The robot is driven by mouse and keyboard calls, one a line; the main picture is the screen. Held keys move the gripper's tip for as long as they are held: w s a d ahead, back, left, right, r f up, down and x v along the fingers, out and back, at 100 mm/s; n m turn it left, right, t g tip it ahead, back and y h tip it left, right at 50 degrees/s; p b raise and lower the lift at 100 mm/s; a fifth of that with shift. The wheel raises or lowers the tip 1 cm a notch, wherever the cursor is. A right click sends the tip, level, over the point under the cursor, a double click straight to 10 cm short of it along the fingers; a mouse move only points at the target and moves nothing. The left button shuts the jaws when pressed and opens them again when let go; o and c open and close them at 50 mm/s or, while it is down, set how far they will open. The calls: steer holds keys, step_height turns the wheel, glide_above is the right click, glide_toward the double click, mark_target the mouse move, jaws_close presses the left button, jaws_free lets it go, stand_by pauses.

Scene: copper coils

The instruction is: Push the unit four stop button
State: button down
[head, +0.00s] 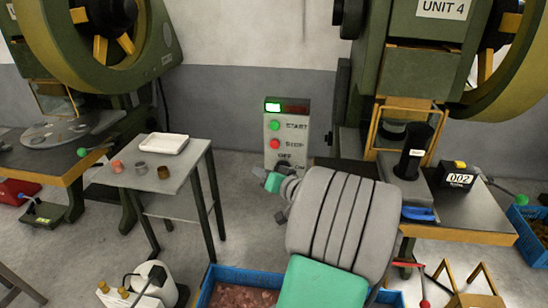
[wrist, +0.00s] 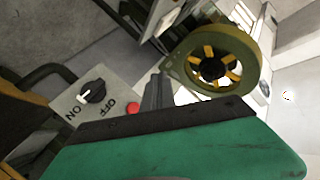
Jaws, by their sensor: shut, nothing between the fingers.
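The grey control box (head: 271,158) stands on a post left of the press marked UNIT 4 (head: 443,8). The red stop button (head: 275,143) sits below the green start button (head: 274,125) and above the OFF/ON knob. In the wrist view the red stop button (wrist: 133,109) shows beside the black knob (wrist: 93,92). My gripper (head: 259,171) is shut and empty, low in front of the box in the head view. In the wrist view its grey fingers (wrist: 156,90) stand just right of the red button. I cannot tell whether they touch the box; the green button is hidden there.
A small grey table (head: 160,180) with a white tray (head: 163,144) and small cups stands to the left. A blue crate (head: 208,290) lies below my arm. The press table (head: 480,228) with a black 002 block (head: 459,175) is at the right.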

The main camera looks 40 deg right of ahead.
mark_target(275, 144)
steer(key=shift+s+d+r+m+t+h, duration=0.15)
steer(key=shift+s+d+m+h, duration=0.15)
steer(key=shift+d, duration=0.35)
steer(key=shift+s+d+r+m+t+h, duration=0.2)
steer(key=shift+s+d, duration=0.1)
steer(key=shift+d, duration=0.3)
steer(key=shift+w+d+f, duration=0.1)
steer(key=shift+w+d, duration=0.8)
steer(key=shift+d, duration=0.25)
steer(key=shift+w+d+r, duration=0.1)
steer(key=shift+w+d, duration=0.8)
steer(key=shift+d, duration=0.25)
steer(key=shift+w+d+f, duration=0.1)
steer(key=shift+w+d, duration=0.8)
steer(key=shift+d, duration=0.25)
steer(key=shift+w+d+b, duration=0.3)
steer(key=shift+b, duration=0.1)
